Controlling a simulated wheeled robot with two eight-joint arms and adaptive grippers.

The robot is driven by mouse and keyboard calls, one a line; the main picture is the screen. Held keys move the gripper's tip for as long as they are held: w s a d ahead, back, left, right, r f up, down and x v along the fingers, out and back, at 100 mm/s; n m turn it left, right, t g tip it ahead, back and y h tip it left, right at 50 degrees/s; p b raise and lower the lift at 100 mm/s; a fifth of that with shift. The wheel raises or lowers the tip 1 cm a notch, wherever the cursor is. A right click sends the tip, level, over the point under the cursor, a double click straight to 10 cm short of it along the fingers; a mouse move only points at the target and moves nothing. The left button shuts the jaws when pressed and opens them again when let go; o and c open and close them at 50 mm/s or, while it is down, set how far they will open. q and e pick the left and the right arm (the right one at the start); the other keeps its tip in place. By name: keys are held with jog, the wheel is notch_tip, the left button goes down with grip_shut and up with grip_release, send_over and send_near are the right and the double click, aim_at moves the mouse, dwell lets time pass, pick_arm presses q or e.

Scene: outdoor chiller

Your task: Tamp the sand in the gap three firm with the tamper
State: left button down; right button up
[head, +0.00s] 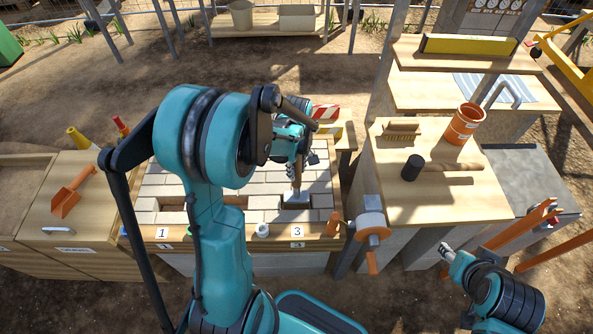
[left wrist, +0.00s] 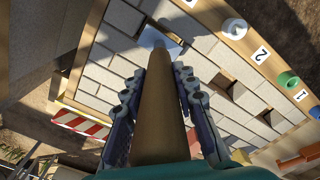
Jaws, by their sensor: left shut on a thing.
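My left gripper (head: 296,168) is shut on the wooden handle of the tamper (left wrist: 160,110). The tamper stands roughly upright, and its pale metal plate (head: 297,197) is at the gap three (head: 318,202), behind the label "3" (head: 297,232). The plate covers much of that gap, so the sand under it is hidden, and I cannot tell whether it touches the sand. In the left wrist view the handle runs away from between the fingers towards the plate. My right gripper (head: 447,252) is low at the right, away from the bench; its jaw opening is unclear.
Gap one (head: 172,203) lies left in the paving (head: 160,180). A white cap (head: 262,230) stands on the front rim. An orange scoop (head: 70,195) lies far left. The right bench holds a mallet (head: 412,168), a brush (head: 400,130) and an orange cup (head: 465,122).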

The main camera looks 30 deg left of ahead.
pick_arm(q)
jog(key=a+r, duration=0.2)
jog(key=a, duration=1.1)
pick_arm(e)
jog(key=shift+r, duration=0.45)
pick_arm(q)
jog(key=shift+w+r, duration=0.1)
jog(key=shift+r, duration=0.1)
pick_arm(e)
jog(key=shift+r, duration=0.1)
